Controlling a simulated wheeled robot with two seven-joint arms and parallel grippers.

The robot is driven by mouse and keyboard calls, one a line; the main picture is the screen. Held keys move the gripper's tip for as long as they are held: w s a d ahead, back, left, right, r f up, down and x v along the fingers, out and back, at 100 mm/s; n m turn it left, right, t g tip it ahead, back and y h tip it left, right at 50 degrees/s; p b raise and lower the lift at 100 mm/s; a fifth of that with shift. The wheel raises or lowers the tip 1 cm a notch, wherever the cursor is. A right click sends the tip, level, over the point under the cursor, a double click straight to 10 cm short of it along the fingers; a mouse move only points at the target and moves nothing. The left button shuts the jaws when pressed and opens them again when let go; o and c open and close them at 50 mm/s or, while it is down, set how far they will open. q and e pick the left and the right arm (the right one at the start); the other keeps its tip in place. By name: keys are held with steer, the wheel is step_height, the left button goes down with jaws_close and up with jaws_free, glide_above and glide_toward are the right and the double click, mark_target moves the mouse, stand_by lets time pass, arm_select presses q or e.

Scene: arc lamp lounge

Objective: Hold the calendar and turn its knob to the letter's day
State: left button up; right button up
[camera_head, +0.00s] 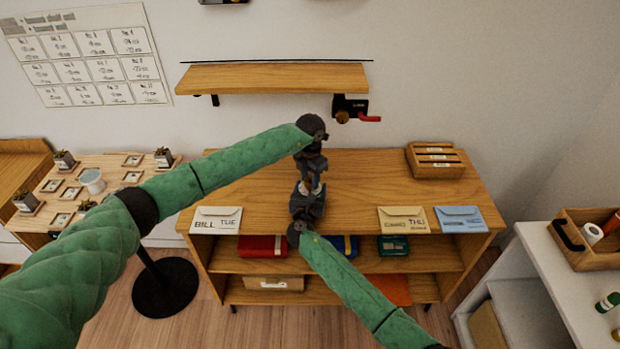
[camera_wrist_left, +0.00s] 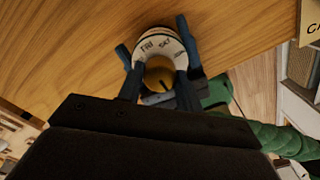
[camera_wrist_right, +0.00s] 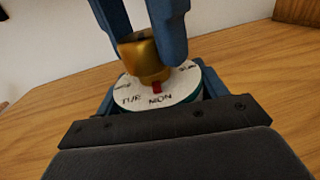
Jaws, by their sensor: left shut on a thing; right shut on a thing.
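The calendar (camera_head: 311,187) is a small round drum with a white day dial (camera_wrist_right: 128,97), mostly hidden by my grippers in the head view. The gold knob (camera_wrist_left: 158,75) stands on the dial. In the right wrist view the red mark (camera_wrist_right: 156,87) sits by MON, with TUE to its left. FRI and SAT show in the left wrist view. My left gripper (camera_head: 311,165) is shut on the knob from above. My right gripper (camera_head: 308,205) is shut around the calendar body. Letters on the cabinet top are a white one (camera_head: 216,220) reading BILL TUE, a tan one (camera_head: 404,220) reading THU, and a blue one (camera_head: 460,219).
The wooden cabinet (camera_head: 370,170) has a file box (camera_head: 435,160) at its back right and coloured items on its shelf. A wall shelf (camera_head: 275,77) hangs above. A table with small plants stands left; a white unit with a wooden caddy (camera_head: 590,240) stands right.

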mark_target(310, 179)
arm_select(q)
steer(key=m, duration=0.4)
steer(key=shift+w, duration=0.1)
steer(key=shift+m, duration=2.2)
steer(key=shift+a, duration=0.1)
steer(key=o, duration=1)
steer(key=shift+r, duration=0.1)
step_height(310, 179, up, 12)
